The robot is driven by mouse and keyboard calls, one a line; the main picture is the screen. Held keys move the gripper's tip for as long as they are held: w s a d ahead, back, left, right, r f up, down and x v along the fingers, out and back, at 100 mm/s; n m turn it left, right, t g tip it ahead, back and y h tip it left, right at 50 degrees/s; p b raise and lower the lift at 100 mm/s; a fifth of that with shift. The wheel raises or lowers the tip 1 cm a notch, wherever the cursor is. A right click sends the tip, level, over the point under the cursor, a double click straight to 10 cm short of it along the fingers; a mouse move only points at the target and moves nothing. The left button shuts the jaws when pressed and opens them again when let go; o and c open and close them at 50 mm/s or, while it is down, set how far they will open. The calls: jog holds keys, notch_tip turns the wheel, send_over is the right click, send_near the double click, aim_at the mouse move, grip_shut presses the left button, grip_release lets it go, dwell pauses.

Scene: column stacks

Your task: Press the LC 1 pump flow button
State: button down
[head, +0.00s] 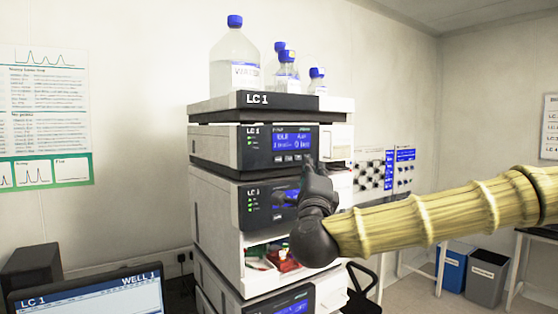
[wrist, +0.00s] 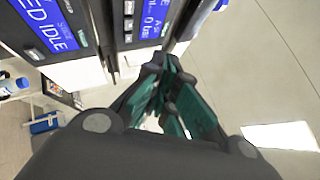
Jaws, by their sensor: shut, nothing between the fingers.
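The LC 1 pump module (head: 254,134) is the upper unit of the stack in the head view, with a lit blue display (head: 292,140). A row of small buttons (head: 288,158) lies under that display; their labels are too small to read, so I cannot tell which is flow. My gripper (head: 308,165) is shut and empty, its tips just below the right end of the row, partly over it. In the wrist view my gripper (wrist: 160,62) points at the instrument fronts, close to the pump's panel edge. The pump display (wrist: 155,22) and several buttons (wrist: 128,25) show there. Contact cannot be told.
Bottles (head: 234,58) stand in the tray (head: 268,100) on top. A second module (head: 262,202) with a display is below the pump, partly behind my gripper. An open compartment (head: 262,255) is lower. A monitor (head: 90,292) stands front left. Bins (head: 487,277) are at right.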

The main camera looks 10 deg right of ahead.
aim_at(278, 159)
jog(key=shift+w, duration=0.15)
jog(key=shift+w+a+p, duration=0.25)
jog(key=shift+w+a, duration=0.25)
jog(key=shift+w, duration=0.85)
jog(key=shift+w+a+p, duration=0.2)
jog(key=shift+w+a, duration=0.3)
jog(key=shift+w, duration=0.8)
jog(key=shift+w+a+p, duration=0.25)
jog(key=shift+w+a, duration=0.25)
jog(key=shift+w, duration=0.85)
jog(key=shift+w+a+f+b, duration=0.1)
jog(key=shift+w+b, duration=0.05)
jog(key=shift+b, duration=0.15)
jog(key=shift+w+a, duration=0.1)
jog(key=shift+w, duration=0.15)
jog(key=shift+w+a+b, duration=0.15)
jog(key=shift+w+b, duration=0.2)
jog(key=shift+b, duration=0.1)
jog(key=shift+s, duration=0.15)
jog(key=shift+s+d+b, duration=0.3)
jog(key=shift+s+b, duration=0.3)
jog(key=shift+s, duration=0.05)
